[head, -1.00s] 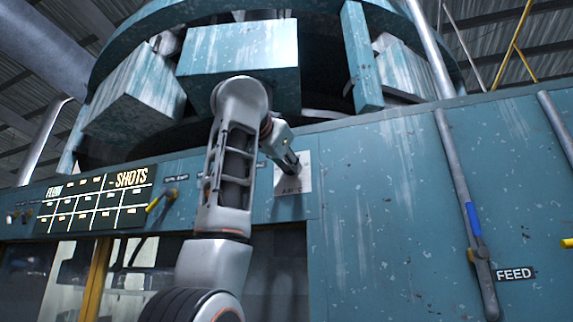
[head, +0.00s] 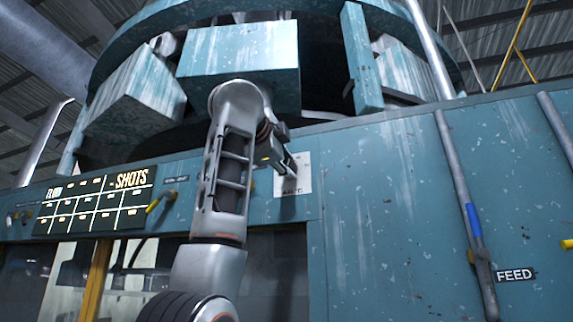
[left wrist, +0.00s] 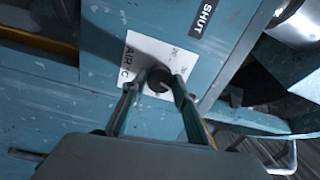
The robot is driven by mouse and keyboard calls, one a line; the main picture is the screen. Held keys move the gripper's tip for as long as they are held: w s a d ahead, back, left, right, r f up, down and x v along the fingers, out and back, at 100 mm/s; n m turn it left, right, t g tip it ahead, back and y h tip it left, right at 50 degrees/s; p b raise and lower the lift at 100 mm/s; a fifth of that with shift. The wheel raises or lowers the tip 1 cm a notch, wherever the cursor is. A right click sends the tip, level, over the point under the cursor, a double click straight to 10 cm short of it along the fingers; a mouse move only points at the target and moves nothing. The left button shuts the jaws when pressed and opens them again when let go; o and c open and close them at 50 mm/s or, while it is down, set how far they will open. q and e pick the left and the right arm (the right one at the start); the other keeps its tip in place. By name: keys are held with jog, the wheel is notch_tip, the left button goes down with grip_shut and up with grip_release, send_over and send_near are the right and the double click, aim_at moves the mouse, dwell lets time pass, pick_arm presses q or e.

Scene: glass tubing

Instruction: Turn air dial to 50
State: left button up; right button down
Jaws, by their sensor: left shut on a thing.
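The air dial (left wrist: 158,82) is a dark round knob on a white plate (left wrist: 133,47) marked "AIR °C" in the left wrist view. In the head view the white plate (head: 304,168) shows on the teal panel, and my arm hides the knob. My left gripper (left wrist: 158,86) is shut on the dial, one fingertip on each side of it. In the head view the gripper (head: 288,172) reaches the plate from the left. The dial's setting cannot be read. My right gripper is not in view.
A "FEED" lever (head: 470,220) stands on the panel to the right. A lit "SHOTS" board (head: 95,205) and a yellow-handled lever (head: 160,200) are to the left. Teal boxes (head: 240,62) overhang above.

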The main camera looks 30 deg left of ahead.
pick_arm(q)
jog(key=m, duration=0.5)
jog(key=shift+m, duration=0.4)
jog(key=m+p, duration=0.1)
jog(key=m, duration=0.5)
jog(key=shift+f, duration=0.15)
jog(key=shift+w, duration=0.1)
jog(key=o, duration=1)
jog(key=shift+o, duration=0.5)
jog(key=shift+s, duration=0.25)
jog(key=v, duration=1.1)
jog(key=shift+s+r, duration=0.25)
jog(key=shift+s, duration=0.15)
